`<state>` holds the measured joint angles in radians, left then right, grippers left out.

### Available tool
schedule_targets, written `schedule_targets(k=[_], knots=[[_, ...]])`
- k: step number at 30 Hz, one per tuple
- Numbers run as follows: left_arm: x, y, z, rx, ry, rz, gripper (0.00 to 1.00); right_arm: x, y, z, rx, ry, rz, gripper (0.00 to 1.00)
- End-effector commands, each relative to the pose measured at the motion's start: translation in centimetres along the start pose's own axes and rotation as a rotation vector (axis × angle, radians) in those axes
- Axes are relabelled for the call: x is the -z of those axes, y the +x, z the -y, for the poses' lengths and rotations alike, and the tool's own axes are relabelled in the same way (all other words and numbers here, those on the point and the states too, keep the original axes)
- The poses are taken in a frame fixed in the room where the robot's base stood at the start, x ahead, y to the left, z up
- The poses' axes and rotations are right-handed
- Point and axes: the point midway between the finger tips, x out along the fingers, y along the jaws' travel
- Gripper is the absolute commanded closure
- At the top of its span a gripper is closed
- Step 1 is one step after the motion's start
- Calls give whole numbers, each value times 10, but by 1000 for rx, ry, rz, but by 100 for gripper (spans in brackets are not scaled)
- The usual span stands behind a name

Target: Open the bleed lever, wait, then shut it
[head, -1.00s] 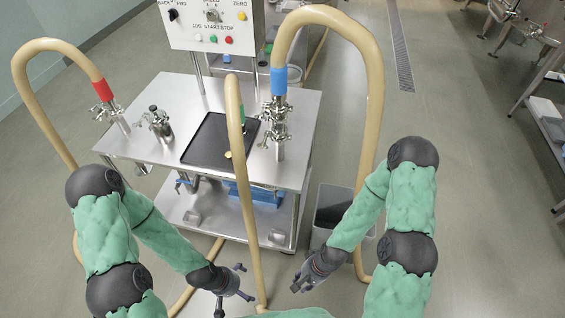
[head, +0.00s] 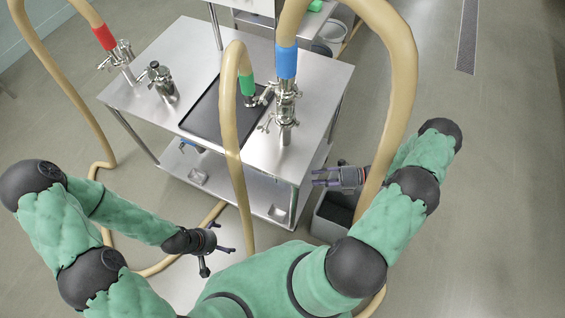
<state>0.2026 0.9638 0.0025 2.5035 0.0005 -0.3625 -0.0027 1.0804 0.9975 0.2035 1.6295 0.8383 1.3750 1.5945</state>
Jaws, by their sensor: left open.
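I cannot tell for certain which part is the bleed lever. Clamped steel fittings stand on the table under the red-banded hose (head: 103,38), the green-banded hose (head: 247,86) and the blue-banded hose (head: 286,64). A capped steel fitting (head: 159,82) stands apart at the left. My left gripper (head: 226,239) is open and empty, in front of the table. My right gripper (head: 319,176) looks open and empty, at the right of the table's front corner. Both are clear of the fittings.
A black tray (head: 200,115) lies on the tabletop. A lower shelf (head: 262,200) holds small steel blocks. A grey bin (head: 335,212) stands right of the table, below my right gripper. Tan hoses loop in front of the table and past my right arm. The floor at right is clear.

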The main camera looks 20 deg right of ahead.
Motion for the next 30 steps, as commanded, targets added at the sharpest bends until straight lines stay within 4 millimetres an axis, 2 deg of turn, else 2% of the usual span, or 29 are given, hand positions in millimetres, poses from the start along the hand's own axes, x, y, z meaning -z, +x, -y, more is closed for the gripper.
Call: schedule_targets(k=[3,8,11,22,30], knots=[[0,0,0,0,0,-1,0,-10,-20,-5,-52,67,70,64],[0,2,1,0,0,0,0,-14,-21,-9,-74,91,90,64],[0,3,1,0,0,0,0,-15,-10,-10,-74,91,87,64],[1,14,5,0,0,0,0,-20,54,-13,-72,90,84,64],[1,18,6,0,0,0,0,-22,79,-15,-70,89,86,64]])
